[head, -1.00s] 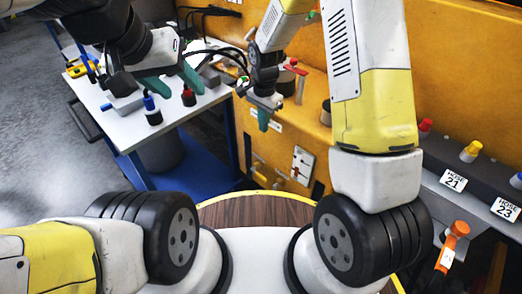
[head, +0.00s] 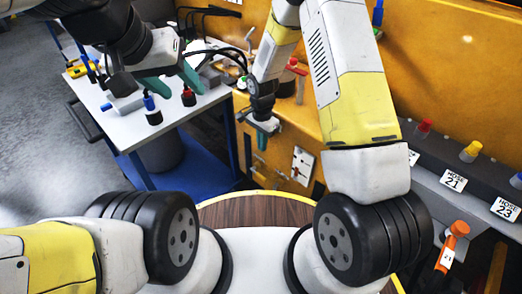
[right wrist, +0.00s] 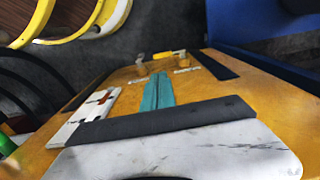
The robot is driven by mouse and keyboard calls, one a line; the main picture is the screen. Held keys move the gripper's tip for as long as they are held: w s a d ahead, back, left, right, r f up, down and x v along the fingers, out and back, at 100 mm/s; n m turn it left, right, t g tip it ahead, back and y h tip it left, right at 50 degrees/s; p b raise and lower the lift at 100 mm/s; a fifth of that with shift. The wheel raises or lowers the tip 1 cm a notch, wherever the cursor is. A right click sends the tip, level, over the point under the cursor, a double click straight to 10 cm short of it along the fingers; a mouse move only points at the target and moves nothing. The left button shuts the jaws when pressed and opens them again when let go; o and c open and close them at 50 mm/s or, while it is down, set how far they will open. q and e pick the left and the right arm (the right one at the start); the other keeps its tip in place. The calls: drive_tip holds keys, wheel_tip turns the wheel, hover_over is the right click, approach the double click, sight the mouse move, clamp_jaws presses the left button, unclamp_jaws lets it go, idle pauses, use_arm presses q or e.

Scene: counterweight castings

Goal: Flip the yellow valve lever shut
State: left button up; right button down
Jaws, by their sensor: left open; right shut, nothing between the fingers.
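The yellow valve lever (right wrist: 170,54) shows in the right wrist view on the orange panel, just beyond my fingertips, lying roughly sideways in the picture. A brass-coloured fitting (right wrist: 141,68) is to its left. In the head view the lever is too small to make out surely. My right gripper (right wrist: 158,80) has its teal fingers together with nothing between them. They point toward the lever, and I cannot tell whether they touch it. In the head view my right gripper (head: 261,143) is in front of the orange panel. My left gripper (head: 174,83) is open and empty above the white cart.
The white cart (head: 185,115) at left holds several small parts. A white plate with red marks (head: 302,165) is on the orange panel, right of my right gripper; it also shows in the right wrist view (right wrist: 85,117). A grey ledge with hose labels (head: 453,181) is at right.

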sight(262, 177)
wheel_tip(262, 177, down, 16)
drive_tip(key=shift+f, duration=0.25)
idle(0.4)
